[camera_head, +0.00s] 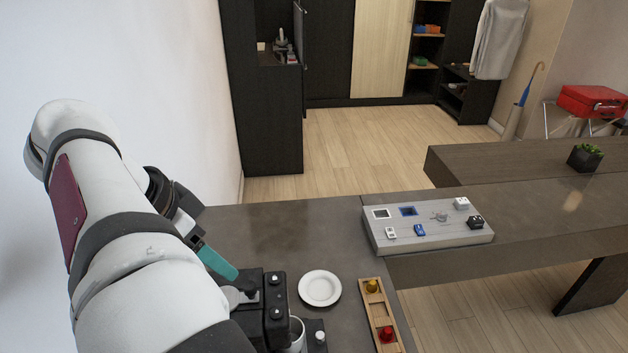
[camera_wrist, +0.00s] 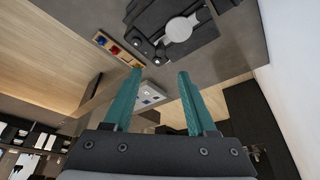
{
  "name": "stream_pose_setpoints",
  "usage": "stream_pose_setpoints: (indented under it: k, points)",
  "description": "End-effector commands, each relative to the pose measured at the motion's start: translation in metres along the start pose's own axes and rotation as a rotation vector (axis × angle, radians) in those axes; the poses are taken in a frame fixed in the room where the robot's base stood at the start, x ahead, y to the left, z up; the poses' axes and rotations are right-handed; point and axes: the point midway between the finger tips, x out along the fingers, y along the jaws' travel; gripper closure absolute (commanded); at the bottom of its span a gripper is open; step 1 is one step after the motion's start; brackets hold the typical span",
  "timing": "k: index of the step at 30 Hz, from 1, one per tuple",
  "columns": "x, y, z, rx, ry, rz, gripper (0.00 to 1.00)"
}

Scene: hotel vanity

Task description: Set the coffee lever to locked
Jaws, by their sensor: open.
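The black coffee machine (camera_head: 274,308) stands at the front of the dark counter, partly hidden behind my arm. A grey-white rounded part (camera_head: 234,297) shows at its left side; I cannot tell whether this is the coffee lever or how it is set. In the wrist view the machine (camera_wrist: 208,44) is at the top, with a pale round part (camera_wrist: 181,28) on it. My gripper (camera_wrist: 160,74) is open and empty, its teal fingers apart. In the head view one teal finger (camera_head: 217,262) shows just above and left of the machine, with no visible grip on it.
A white cup (camera_head: 298,335) is at the machine. A white plate (camera_head: 319,288) and a wooden tray with yellow and red knobs (camera_head: 366,299) are to its right. A grey panel with small blocks (camera_head: 430,238) lies farther back. The counter's back left is clear; a white wall borders it.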

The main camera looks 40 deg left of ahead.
Motion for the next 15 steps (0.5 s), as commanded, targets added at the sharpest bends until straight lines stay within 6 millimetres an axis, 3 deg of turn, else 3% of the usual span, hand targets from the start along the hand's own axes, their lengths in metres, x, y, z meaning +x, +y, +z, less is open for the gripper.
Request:
stream_pose_setpoints:
  k: [3,6,15]
  points:
    - [-0.027,-0.001,0.000,0.001,0.001,-0.003,0.43]
    - [-0.039,-0.001,0.000,0.000,0.002,-0.001,0.43]
    - [-0.045,0.000,0.000,0.000,0.000,0.002,0.43]
